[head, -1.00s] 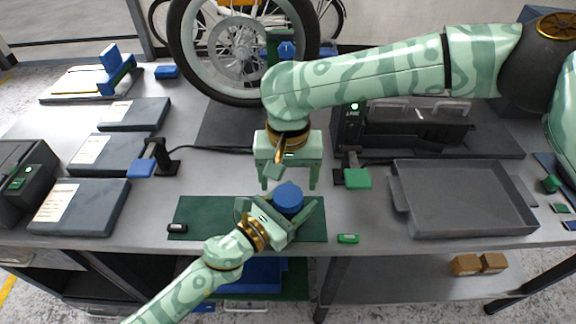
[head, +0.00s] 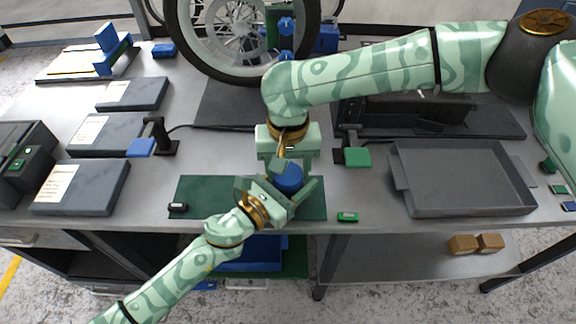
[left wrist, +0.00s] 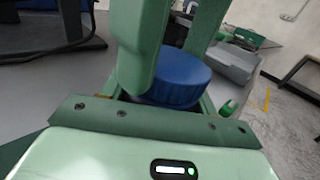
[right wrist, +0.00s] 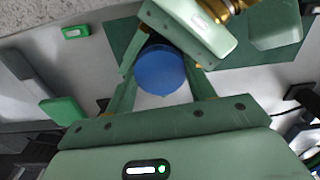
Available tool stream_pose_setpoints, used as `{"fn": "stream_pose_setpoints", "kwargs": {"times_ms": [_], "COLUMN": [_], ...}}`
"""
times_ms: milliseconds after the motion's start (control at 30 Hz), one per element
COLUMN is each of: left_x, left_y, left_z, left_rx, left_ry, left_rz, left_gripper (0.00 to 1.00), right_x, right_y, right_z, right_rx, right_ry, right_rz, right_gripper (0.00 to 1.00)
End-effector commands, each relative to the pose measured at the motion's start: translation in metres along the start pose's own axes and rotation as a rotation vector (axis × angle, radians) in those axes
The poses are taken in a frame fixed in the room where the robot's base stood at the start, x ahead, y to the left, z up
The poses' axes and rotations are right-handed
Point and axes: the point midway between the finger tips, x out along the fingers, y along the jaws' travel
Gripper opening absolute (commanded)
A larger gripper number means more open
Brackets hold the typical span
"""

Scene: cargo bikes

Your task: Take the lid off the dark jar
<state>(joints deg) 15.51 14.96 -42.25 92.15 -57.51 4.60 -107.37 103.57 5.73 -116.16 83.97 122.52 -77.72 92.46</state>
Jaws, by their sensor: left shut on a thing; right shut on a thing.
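The jar's round blue lid (head: 288,178) shows above the green mat (head: 192,192), and it also shows in the left wrist view (left wrist: 178,80) and the right wrist view (right wrist: 160,70). The dark jar body is almost wholly hidden under the lid and behind the fingers. My left gripper (head: 286,190) comes in low from the front, its fingers shut on the jar from either side. My right gripper (head: 288,166) points down from above, its fingers shut on the lid. I cannot tell whether the lid is apart from the jar.
A grey tray (head: 462,204) stands to the right. A small green block (head: 347,217) and a small black item (head: 178,208) lie near the front edge. Dark boxes (head: 85,190) stand at the left. A wheel (head: 240,75) rises behind.

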Motion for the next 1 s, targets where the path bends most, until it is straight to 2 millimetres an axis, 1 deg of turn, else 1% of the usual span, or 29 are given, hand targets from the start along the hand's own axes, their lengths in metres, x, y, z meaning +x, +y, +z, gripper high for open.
{"fn": "stream_pose_setpoints", "kwargs": {"times_ms": [67, 167, 200, 367, 400, 467, 500, 600, 700, 800, 833, 900, 1000], "left_x": [-0.0001, -0.0001, -0.0002, -0.0002, -0.0002, -0.0002, -0.0002, -0.0002, -0.0002, -0.0003, -0.0002, -0.0003, -0.0002], "left_y": [0.0007, 0.0008, 0.0008, 0.0009, 0.0008, 0.0009, 0.0008, 0.0008, 0.0006, 0.0005, 0.0005, 0.0004, 0.0003], "left_z": [0.0, 0.0, -0.0001, -0.0001, -0.0001, -0.0001, -0.0001, -0.0001, -0.0001, -0.0001, -0.0001, -0.0001, -0.0001], "left_rx": [0.0, 0.0, 0.0, 0.0, 0.0, 0.0, 0.0, 0.0, 0.0, 0.0, 0.0, 0.0, 0.0], "left_ry": [0.0, 0.0, 0.0, 0.0, 0.0, 0.0, 0.0, 0.0, 0.0, 0.0, 0.0, 0.0, 0.0], "left_rz": [0.001, 0.001, 0.002, 0.002, 0.002, 0.002, 0.002, 0.001, 0.001, 0.001, 0.001, 0.001, 0.0], "left_gripper": [0.0, 0.0, 0.0, 0.0, 0.0, 0.0, 0.0, 0.0, 0.0, 0.0, 0.0, 0.0, 0.0], "right_x": [0.0009, 0.0009, 0.0009, 0.0004, 0.0002, 0.0001, -0.0003, -0.0005, -0.0011, -0.0014, -0.0016, -0.0018, -0.0019], "right_y": [0.0005, 0.0005, 0.0004, 0.0009, 0.0009, 0.0008, 0.0007, 0.0006, 0.0007, 0.0007, 0.0008, 0.0009, 0.0008], "right_z": [0.0005, 0.0003, 0.0002, -0.0005, -0.0009, -0.0008, -0.0011, -0.0014, -0.0017, -0.0021, -0.0023, -0.0025, -0.0024], "right_rx": [-0.146, -0.463, -0.609, -1.177, -1.318, -1.527, -1.665, -1.997, -2.272, -2.454, -2.49, -2.528, -2.524], "right_ry": [-0.004, -0.004, -0.003, -0.002, -0.001, -0.001, 0.0, 0.001, 0.0, 0.0, 0.0, -0.001, -0.001], "right_rz": [-0.001, -0.004, -0.004, -0.003, -0.001, -0.002, -0.001, 0.0, 0.001, 0.003, 0.004, 0.006, 0.006], "right_gripper": [0.27, 0.27, 0.27, 0.27, 0.27, 0.27, 0.27, 0.27, 0.27, 0.27, 0.27, 0.27, 0.27]}}
